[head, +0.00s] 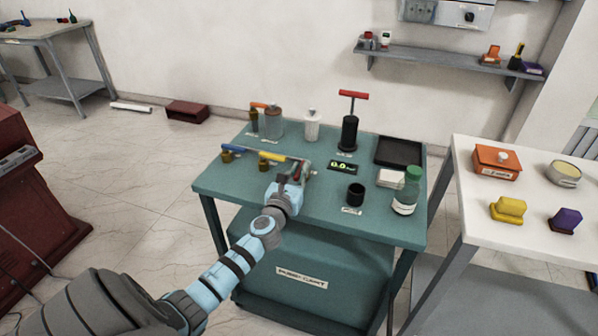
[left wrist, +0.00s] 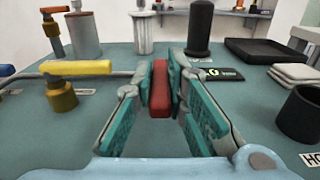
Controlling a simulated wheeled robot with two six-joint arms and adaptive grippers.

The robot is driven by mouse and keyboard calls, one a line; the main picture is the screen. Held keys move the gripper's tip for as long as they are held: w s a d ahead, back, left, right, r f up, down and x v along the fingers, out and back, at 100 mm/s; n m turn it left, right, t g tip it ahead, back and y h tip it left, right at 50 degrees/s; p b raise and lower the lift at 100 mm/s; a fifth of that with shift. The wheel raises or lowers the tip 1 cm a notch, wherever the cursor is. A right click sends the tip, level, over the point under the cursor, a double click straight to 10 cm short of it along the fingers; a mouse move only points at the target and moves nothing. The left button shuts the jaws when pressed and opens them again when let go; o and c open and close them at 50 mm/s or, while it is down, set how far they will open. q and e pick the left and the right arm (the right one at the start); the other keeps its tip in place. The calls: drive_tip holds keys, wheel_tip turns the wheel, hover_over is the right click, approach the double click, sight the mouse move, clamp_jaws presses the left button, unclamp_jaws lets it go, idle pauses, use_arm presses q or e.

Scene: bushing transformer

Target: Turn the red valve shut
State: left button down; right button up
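The red valve's handle (left wrist: 160,88) stands between the fingertips of my left gripper (left wrist: 160,85) in the left wrist view, a finger close against each side. The fingers appear closed on it. A blue handle (head: 230,152) is farther left. My right gripper is not in view.
The green cart (head: 330,212) also holds a black pump with a red T-handle (head: 352,95), a small display (head: 342,167), a black cup (head: 355,193), a black tray (head: 398,152) and a green-capped bottle (head: 407,190). A white table (head: 530,235) stands at right.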

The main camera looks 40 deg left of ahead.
use_arm(q)
drive_tip(key=shift+d, duration=0.1)
idle(0.3)
drive_tip(key=shift+n+y, duration=0.3)
drive_tip(key=shift+y, duration=0.2)
drive_tip(key=shift+w+d+n+g+y, duration=0.1)
drive_tip(key=shift+d+n+g+y, duration=0.1)
drive_tip(key=shift+n+g+y, duration=0.4)
drive_tip(key=n+y, duration=0.1)
drive_tip(key=d+n+g+y+b, duration=0.1)
drive_tip(key=y, duration=0.1)
drive_tip(key=shift+w+f+g, duration=0.1)
drive_tip(key=shift+w+g, duration=0.2)
drive_tip(key=n+g+y+b, duration=0.3)
drive_tip(key=shift+w+d+f+g+y, duration=0.15)
drive_tip(key=shift+w+d+g+y, duration=0.15)
drive_tip(key=shift+w+d, duration=0.1)
drive_tip(key=shift+w+d+r+n+g+y+b, duration=0.15)
drive_tip(key=shift+n+g+y+b, duration=0.25)
drive_tip(key=shift+n+g+b, duration=0.25)
drive_tip(key=shift+w+r+n+g+y+b, duration=0.15)
drive_tip(key=shift+n+g+y+b, duration=0.3)
drive_tip(key=shift+g+b, duration=0.35)
drive_tip(key=shift+f, duration=0.1)
